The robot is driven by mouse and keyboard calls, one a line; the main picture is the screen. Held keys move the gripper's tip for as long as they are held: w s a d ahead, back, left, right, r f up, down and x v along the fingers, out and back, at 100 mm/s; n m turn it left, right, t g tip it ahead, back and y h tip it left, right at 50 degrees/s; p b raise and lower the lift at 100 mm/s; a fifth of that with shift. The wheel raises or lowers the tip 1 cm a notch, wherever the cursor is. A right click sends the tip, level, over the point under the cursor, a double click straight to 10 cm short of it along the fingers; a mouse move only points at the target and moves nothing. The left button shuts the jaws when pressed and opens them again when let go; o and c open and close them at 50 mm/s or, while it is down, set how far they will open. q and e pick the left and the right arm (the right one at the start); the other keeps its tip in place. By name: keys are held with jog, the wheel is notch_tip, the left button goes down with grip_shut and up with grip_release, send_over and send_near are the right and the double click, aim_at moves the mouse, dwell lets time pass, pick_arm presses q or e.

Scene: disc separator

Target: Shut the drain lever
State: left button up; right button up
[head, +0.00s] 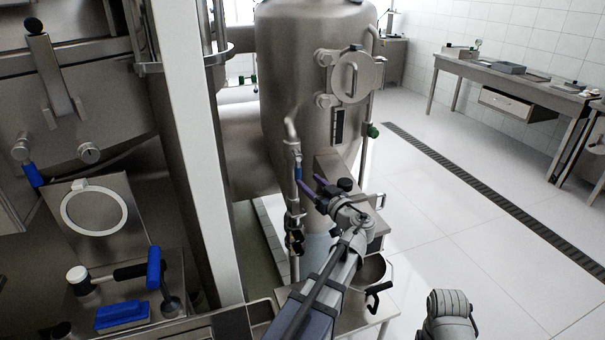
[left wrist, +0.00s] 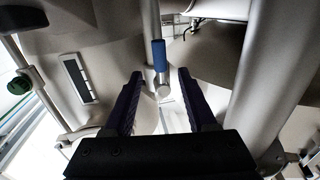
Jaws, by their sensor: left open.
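The drain lever with its blue sleeve (head: 298,166) shows small on the thin vertical pipe (head: 292,138) in front of the large steel tank. In the left wrist view the blue-sleeved lever (left wrist: 159,56) has a round metal end and appears in the gap between my fingertips, in line with the pipe. My left gripper (head: 311,189) is open, its dark purple fingers pointing at the pipe; it also shows in the left wrist view (left wrist: 158,75). The fingers do not visibly touch the lever.
The steel tank (head: 305,75) with a round hatch (head: 355,77) stands behind the pipe. A white post (head: 195,150) and a panel with blue handles stand on the left. A workbench (head: 520,80) is at the back right.

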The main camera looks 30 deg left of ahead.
aim_at(300, 174)
pick_arm(q)
jog(key=x, duration=0.7)
jog(key=shift+w+a, duration=0.15)
jog(key=shift+a, duration=0.15)
grip_shut()
jog(key=shift+f, duration=0.1)
dwell(1.1)
